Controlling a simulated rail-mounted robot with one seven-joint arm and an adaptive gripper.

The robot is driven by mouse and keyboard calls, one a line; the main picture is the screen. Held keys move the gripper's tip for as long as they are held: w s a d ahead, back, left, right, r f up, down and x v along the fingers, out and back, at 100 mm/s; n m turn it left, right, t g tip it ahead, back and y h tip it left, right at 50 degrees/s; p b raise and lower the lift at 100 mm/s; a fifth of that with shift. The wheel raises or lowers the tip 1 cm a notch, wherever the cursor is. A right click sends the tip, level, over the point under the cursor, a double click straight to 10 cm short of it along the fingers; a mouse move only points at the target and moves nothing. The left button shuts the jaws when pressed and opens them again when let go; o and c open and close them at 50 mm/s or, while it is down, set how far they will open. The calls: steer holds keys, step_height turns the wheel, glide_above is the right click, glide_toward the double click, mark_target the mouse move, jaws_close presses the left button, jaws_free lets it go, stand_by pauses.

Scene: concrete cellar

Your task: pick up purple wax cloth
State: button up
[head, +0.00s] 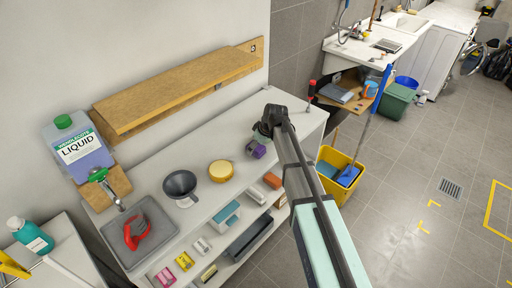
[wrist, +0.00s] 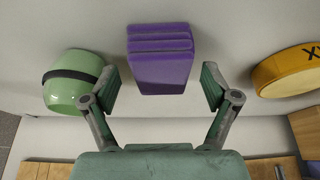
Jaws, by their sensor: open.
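The purple wax cloth (wrist: 160,62) is a folded block with several layers, lying on the white counter. In the wrist view it sits at top centre, just beyond and between my fingertips. My gripper (wrist: 160,90) is open and empty, its two fingers spread to either side of the cloth, with no contact visible. In the head view the cloth (head: 257,150) shows at the counter's right part, next to my gripper (head: 264,132). My arm hides part of the area to its right.
A green bowl-like object with a dark band (wrist: 75,82) stands close left of the cloth in the wrist view. A yellow round tin (wrist: 290,74) is to the right. A wooden shelf (head: 175,92) hangs above.

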steer(key=shift+w+a+f, duration=0.1)
steer(key=shift+f, duration=0.2)
steer(key=c, duration=1.1)
steer(key=shift+c, duration=0.2)
steer(key=shift+r, duration=0.15)
step_height(320, 180, up, 20)
steer(key=b, duration=0.5)
steer(key=shift+p, duration=0.4)
